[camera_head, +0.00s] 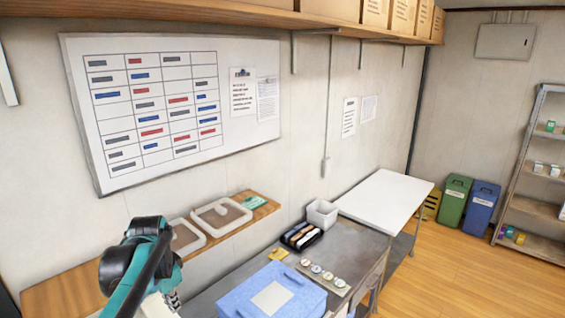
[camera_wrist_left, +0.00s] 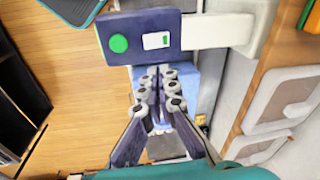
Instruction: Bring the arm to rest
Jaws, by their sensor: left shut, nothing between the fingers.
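My left arm comes in at the lower left of the head view, bent in front of the wooden ledge. My left gripper (camera_head: 173,299) is only partly visible there, low and behind the arm link. In the left wrist view my left gripper (camera_wrist_left: 159,84) has its two fingers together, with nothing held between them. It hangs over the work area, apart from the trays. My right gripper is in neither view.
Two white-rimmed trays (camera_head: 195,219) sit on a wooden ledge (camera_head: 60,291) beside the arm. A blue box (camera_head: 246,302), a dark organiser (camera_head: 288,240) and a white bin (camera_head: 322,222) stand on the grey table (camera_head: 352,246). Floor (camera_head: 440,275) is clear at right.

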